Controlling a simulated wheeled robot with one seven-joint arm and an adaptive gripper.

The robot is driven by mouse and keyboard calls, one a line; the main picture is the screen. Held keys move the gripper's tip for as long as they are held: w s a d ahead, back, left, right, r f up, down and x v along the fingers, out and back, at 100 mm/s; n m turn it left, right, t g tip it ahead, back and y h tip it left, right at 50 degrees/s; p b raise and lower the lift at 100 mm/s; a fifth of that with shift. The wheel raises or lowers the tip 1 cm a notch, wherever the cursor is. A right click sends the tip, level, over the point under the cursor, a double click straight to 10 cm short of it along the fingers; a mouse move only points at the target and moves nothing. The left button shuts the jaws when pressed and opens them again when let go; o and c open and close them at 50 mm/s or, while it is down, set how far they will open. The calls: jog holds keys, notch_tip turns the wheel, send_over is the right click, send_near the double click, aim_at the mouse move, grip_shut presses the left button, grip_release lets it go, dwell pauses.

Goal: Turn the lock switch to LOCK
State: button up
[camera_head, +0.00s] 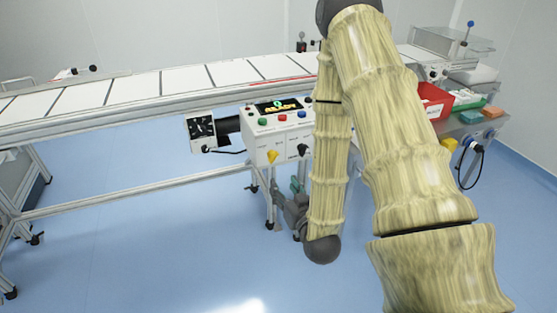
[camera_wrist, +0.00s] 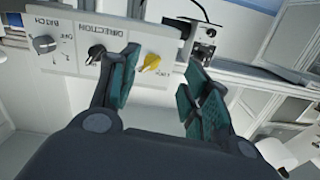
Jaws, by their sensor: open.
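The yellow switch knob (camera_wrist: 152,62) sits on the light control panel in the wrist view, with small lettering beside it that is too small to read surely. It also shows low on the front of the control box in the head view (camera_head: 272,157). My gripper (camera_wrist: 160,86) is open, and the knob appears between its two teal fingers, beyond their tips. I see no contact with it. In the head view my gripper (camera_head: 295,186) is below the box, partly hidden by my arm.
A black DIRECTION knob (camera_wrist: 96,54) is close behind the left finger, with a grey BATCH knob (camera_wrist: 45,44) farther left. The control box (camera_head: 262,142) hangs at the conveyor (camera_head: 130,88) edge. A red bin (camera_head: 436,101) is at right.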

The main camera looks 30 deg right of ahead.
aim_at(275, 160)
jog(key=shift+t, duration=0.4)
jog(key=x, duration=0.3)
jog(key=d+r+x, duration=0.1)
jog(key=x, duration=0.3)
jog(key=r+x, duration=0.1)
jog(key=x, duration=0.3)
jog(key=shift+s+d, duration=0.15)
jog(key=shift+s, duration=0.05)
